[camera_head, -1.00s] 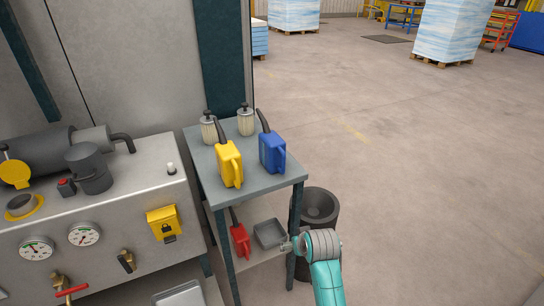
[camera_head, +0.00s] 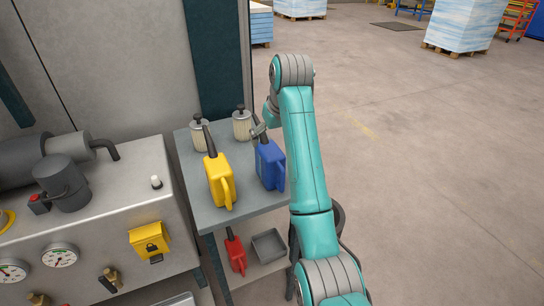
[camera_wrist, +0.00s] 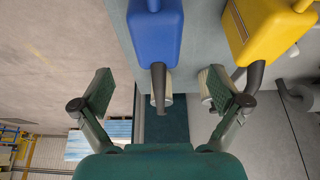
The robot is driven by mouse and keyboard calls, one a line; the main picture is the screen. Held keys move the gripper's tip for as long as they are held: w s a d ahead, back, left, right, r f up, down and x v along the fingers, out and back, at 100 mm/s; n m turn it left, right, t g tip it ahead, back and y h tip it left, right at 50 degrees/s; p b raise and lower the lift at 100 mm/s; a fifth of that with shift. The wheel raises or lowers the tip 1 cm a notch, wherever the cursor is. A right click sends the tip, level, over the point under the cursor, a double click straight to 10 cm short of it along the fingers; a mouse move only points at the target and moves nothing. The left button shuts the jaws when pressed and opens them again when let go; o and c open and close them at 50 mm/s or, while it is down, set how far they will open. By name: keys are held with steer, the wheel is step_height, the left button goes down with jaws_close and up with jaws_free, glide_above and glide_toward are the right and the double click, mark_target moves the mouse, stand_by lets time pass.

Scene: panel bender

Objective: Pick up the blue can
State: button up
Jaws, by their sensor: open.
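The blue can (camera_head: 268,165) stands upright on the top shelf of a grey table (camera_head: 250,200), its dark spout pointing up and back. In the wrist view the blue can (camera_wrist: 155,32) is at the top middle, its spout hanging down between the spread fingers. My gripper (camera_head: 258,130) is at the can's spout in the head view, partly hidden by my arm. In the wrist view my gripper (camera_wrist: 160,92) is open and empty, with one finger on each side of the spout. I cannot tell whether it touches the spout.
A yellow can (camera_head: 219,180) stands just left of the blue can. Two ribbed canisters (camera_head: 242,125) stand behind. A red can (camera_head: 235,253) and a grey tray (camera_head: 269,245) are on the lower shelf. The machine is at the left; open floor lies right.

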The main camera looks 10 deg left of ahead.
mark_target(268, 155)
steer(key=x, duration=1)
steer(key=shift+w+d+f, duration=0.15)
steer(key=shift+f, duration=0.15)
steer(key=c, duration=1.6)
